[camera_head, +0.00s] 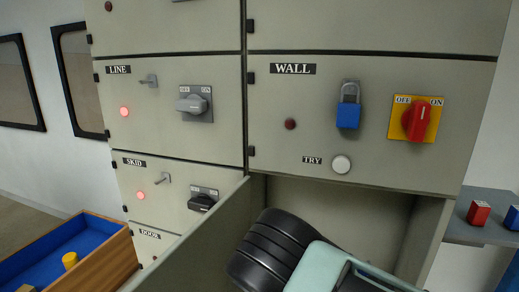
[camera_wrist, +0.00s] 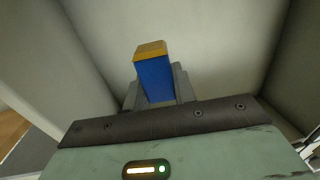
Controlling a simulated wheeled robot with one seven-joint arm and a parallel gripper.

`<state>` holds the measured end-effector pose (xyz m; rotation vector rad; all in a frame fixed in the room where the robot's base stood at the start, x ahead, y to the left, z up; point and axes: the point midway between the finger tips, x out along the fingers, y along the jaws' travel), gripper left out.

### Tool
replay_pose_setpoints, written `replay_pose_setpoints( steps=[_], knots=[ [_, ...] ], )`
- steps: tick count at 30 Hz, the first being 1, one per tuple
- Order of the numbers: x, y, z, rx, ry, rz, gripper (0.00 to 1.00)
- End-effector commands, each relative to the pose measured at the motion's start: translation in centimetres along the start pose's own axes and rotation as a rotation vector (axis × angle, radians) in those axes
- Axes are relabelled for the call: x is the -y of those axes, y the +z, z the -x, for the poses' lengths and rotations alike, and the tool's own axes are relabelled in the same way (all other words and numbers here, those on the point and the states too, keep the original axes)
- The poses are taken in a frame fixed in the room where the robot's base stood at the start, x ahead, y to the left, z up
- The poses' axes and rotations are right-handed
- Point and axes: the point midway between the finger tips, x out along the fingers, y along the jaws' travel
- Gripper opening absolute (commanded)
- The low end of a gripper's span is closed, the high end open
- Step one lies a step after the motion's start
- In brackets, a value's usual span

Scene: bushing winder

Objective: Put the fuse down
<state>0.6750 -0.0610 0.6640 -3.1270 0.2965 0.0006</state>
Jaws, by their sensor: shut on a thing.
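The fuse (camera_wrist: 155,78), a blue block with a yellow-orange end, is between the grey fingers of my gripper (camera_wrist: 158,92) in the wrist view. The fingers are closed on its sides, and its yellow end points away from the wrist. Pale walls of an enclosure surround it, and I cannot tell whether it touches any surface. In the head view my arm reaches into the open compartment below the WALL panel (camera_head: 370,133); the fingers and fuse are hidden there.
The open compartment door (camera_head: 195,240) stands left of my arm. A wooden tray (camera_head: 108,262) with a blue lining and a yellow piece (camera_head: 69,260) is at lower left. A grey shelf (camera_head: 470,236) at right bears a red block (camera_head: 479,213) and a blue block (camera_head: 513,217).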

Motion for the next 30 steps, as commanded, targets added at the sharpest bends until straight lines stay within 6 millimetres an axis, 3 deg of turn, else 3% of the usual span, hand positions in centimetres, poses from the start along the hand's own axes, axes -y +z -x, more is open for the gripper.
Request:
replay_pose_setpoints(
  steps=[1,15,22,30],
  knots=[
    [-0.6,-2.0,0.4,0.002,-0.010,0.006,0.00],
    [-5.2,-8.9,4.0,0.002,-0.130,0.005,0.00],
    [-6.6,-11.0,5.5,0.001,-0.174,0.002,0.00],
    [-7.2,-11.3,6.0,-0.002,-0.188,-0.002,0.00]
  ],
)
